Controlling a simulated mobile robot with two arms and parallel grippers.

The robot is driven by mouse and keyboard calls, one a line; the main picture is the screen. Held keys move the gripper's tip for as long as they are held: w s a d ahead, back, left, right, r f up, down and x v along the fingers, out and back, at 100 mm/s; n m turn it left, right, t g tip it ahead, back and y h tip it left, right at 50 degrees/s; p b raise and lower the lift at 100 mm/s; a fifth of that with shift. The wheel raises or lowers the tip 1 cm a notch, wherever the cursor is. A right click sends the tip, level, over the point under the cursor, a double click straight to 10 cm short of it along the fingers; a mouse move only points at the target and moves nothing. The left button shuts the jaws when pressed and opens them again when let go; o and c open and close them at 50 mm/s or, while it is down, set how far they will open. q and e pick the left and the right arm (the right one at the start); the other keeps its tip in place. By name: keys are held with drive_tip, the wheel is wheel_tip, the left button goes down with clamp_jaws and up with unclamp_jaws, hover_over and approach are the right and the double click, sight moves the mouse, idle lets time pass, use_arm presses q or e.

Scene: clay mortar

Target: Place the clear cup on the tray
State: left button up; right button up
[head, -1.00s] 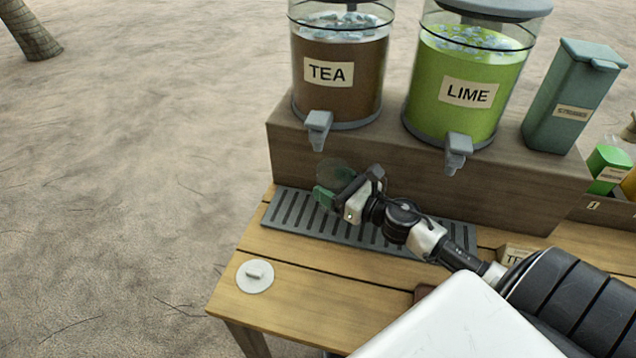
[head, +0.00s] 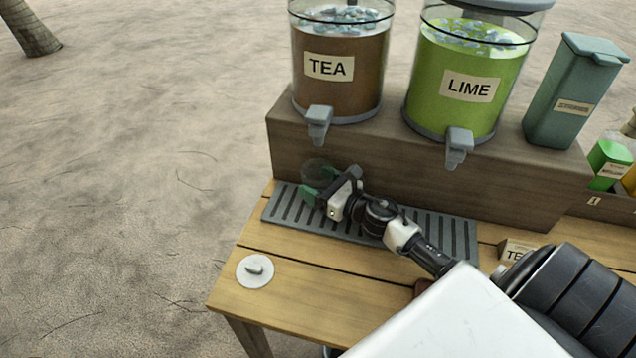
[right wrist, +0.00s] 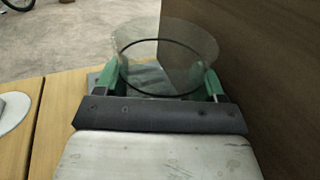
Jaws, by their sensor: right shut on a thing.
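The clear cup (right wrist: 166,50) is see-through and looks upright and empty in the right wrist view. In the head view it shows faintly as a clear cup (head: 316,172) below the tea tap. My right gripper (head: 313,190) is shut on it, with a green finger on each side in the right wrist view (right wrist: 165,82). The grey slotted tray (head: 450,232) lies on the wooden table in front of the dispenser stand. The cup is over the tray's left end. I cannot tell whether its base touches the tray. My left gripper is not in view.
The tea dispenser (head: 338,85) and lime dispenser (head: 470,90) stand on a wooden block (head: 400,170) behind the tray. Their taps hang above it. A white disc lid (head: 255,271) lies at the table's left. A grey-green bin (head: 572,95) stands right.

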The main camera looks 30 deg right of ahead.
drive_tip(key=o, duration=0.6)
drive_tip(key=shift+r+p, duration=0.15)
drive_tip(key=shift+p, duration=0.2)
drive_tip(key=b+v, duration=0.2)
drive_tip(key=v, duration=1)
